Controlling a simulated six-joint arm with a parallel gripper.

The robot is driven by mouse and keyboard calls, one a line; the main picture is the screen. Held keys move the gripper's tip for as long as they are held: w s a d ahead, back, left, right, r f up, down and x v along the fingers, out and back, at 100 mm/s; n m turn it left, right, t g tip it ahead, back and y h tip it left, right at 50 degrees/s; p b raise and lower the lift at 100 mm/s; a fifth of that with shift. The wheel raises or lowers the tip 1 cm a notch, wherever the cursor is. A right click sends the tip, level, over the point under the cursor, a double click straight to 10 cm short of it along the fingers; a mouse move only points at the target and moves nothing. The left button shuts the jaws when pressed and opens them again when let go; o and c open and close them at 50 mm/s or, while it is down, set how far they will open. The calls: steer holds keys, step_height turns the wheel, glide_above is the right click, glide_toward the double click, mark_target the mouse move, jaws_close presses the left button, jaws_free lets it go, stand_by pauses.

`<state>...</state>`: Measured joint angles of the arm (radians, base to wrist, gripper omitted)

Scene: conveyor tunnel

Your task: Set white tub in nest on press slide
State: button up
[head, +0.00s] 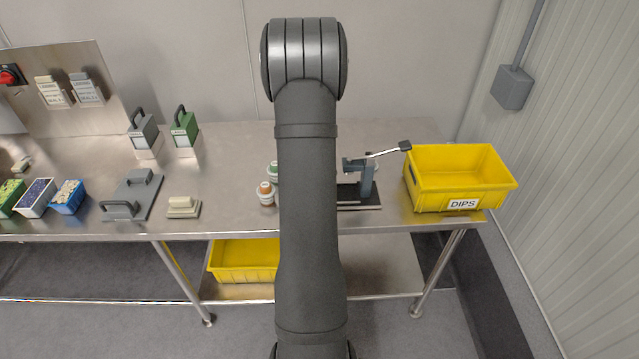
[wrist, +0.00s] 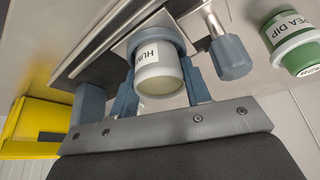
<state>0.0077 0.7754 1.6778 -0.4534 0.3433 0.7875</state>
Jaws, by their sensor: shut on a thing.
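The white tub (wrist: 158,72), with a label starting "HUM", is between the two fingers of my gripper (wrist: 160,92) in the wrist view. My gripper is shut on it. A blue-grey ring (wrist: 157,37), which looks like the nest, shows around the tub's far end on a metal plate. I cannot tell whether the tub is fully seated in it. A blue-grey knob (wrist: 231,58) on a metal rod is beside the ring. In the head view the press (head: 366,183) stands right of my arm, which hides the gripper and the white tub.
A green tub (wrist: 291,42) marked "PEA DIP" stands near the knob. An orange-brown tub (head: 265,193) stands left of my arm. A yellow crate (head: 428,197) marked "DIPS" is right of the press, whose lever (head: 388,153) points toward it.

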steer(key=o, duration=1.3)
steer(key=shift+s+a+f, duration=0.1)
steer(key=shift+s+f, duration=0.15)
steer(key=shift+f, duration=0.3)
steer(key=shift+w+r, duration=0.15)
steer(key=shift+r, duration=0.25)
steer(key=shift+o, duration=0.4)
steer(key=v, duration=1.2)
steer(key=shift+r, duration=0.25)
steer(key=shift+w, duration=0.15)
